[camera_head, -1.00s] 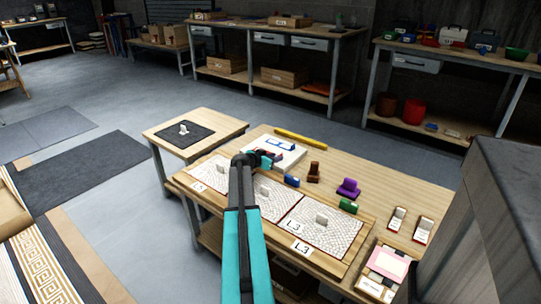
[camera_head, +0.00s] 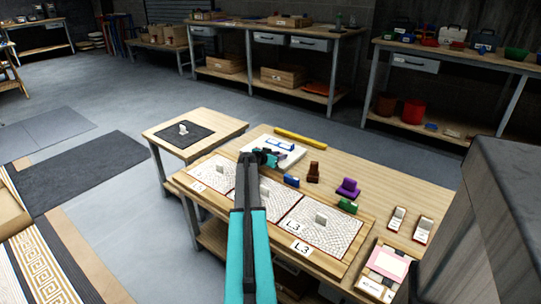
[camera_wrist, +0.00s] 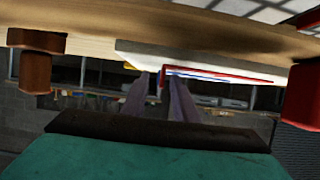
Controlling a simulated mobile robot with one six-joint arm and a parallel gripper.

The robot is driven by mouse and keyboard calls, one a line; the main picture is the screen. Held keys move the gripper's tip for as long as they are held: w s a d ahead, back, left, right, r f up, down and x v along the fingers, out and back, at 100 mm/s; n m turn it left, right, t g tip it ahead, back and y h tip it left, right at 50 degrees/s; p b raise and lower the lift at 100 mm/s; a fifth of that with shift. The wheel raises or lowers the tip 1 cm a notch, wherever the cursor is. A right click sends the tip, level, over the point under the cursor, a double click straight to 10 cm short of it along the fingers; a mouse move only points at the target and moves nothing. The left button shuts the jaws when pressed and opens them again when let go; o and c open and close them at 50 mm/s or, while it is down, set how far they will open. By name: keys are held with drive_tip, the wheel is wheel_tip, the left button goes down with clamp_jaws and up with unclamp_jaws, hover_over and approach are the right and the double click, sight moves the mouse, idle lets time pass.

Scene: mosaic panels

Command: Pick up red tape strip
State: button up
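My gripper (camera_head: 274,158) is at the white tray (camera_head: 292,148) on the wooden worktable; the tray carries blue outlined shapes. In the wrist view, my two fingers (camera_wrist: 158,84) stand apart in front of the tray's edge (camera_wrist: 135,58). A thin red strip (camera_wrist: 225,74) runs along the tray, with a short red end close to the fingertips and a blue line beside it. Whether the fingers touch the red strip cannot be told. The red strip cannot be made out in the head view, where my gripper covers part of the tray.
A yellow bar (camera_head: 300,138) lies behind the tray. Blue (camera_head: 291,181), brown (camera_head: 313,171), purple (camera_head: 348,187) and green (camera_head: 347,206) blocks stand to the right. White mosaic panels (camera_head: 320,228) lie in front. A small side table (camera_head: 225,124) stands at left.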

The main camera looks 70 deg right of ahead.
idle(0.4)
clamp_jaws()
drive_tip(key=shift+r, duration=0.1)
wheel_tip(320, 180, up, 10)
drive_tip(key=shift+f+p, duration=0.1)
drive_tip(key=shift+p, duration=0.4)
idle(0.6)
